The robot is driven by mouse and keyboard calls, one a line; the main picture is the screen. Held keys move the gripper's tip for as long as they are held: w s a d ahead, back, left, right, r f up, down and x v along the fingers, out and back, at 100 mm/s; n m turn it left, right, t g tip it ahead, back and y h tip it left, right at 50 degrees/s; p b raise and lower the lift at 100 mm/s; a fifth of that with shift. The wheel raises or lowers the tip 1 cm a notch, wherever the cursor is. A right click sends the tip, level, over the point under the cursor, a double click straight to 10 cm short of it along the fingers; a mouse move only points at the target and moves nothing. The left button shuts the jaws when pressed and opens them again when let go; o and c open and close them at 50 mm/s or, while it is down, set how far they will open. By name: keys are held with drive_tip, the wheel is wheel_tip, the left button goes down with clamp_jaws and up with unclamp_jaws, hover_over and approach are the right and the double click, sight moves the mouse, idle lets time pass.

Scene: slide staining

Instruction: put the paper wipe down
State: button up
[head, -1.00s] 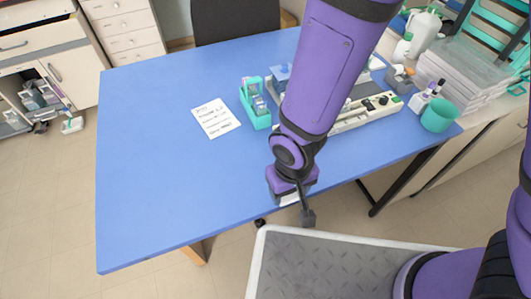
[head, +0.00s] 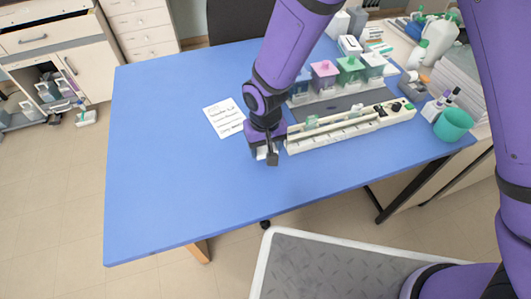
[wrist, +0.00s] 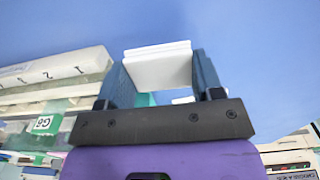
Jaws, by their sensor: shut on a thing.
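My gripper (head: 267,154) is over the blue table (head: 180,185), just left of the white staining unit. In the wrist view my gripper (wrist: 158,75) is shut on the paper wipe (wrist: 158,66), a folded white piece held between the two dark fingers. Plain blue tabletop shows past the wipe. I cannot tell whether the wipe touches the table. In the head view the wipe is mostly hidden by the fingers.
The long white staining unit (head: 345,130) stands right of my gripper, with several lidded jars behind it, one pink (head: 325,72). A written sheet (head: 224,117) lies to the left. A teal cup (head: 453,125) stands at the right. The table's left and front are clear.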

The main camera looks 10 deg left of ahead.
sight(265, 148)
drive_tip(key=shift+f, duration=1.75)
drive_tip(key=shift+f, duration=0.1)
drive_tip(key=o, duration=1)
drive_tip(key=shift+o, duration=0.2)
wheel_tip(265, 148, up, 12)
drive_tip(key=shift+r, duration=0.15)
drive_tip(key=shift+d, duration=0.1)
